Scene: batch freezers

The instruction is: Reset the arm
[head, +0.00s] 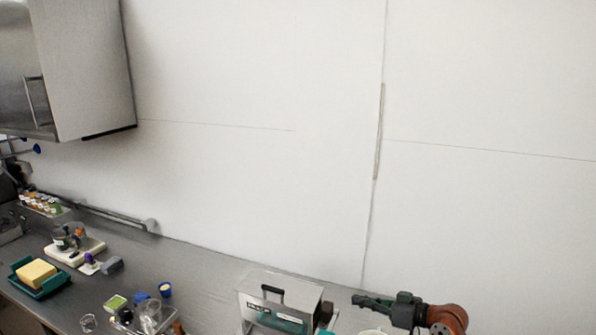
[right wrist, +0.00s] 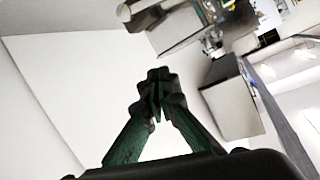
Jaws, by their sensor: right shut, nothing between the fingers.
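My right gripper (head: 372,301) is at the lower right of the head view, beside the metal batch freezer and in front of the white wall. It is dark green-black, with an orange-brown arm link behind it. In the right wrist view its two fingers (right wrist: 158,95) meet at the tips, with nothing between them. My left gripper is in neither view.
A steel batch freezer (head: 281,291) with a black handle stands close left of my right gripper. A steel counter (head: 205,268) runs along the wall, with a green tray (head: 52,288) holding a yellow block. A wall cabinet (head: 82,68) hangs upper left.

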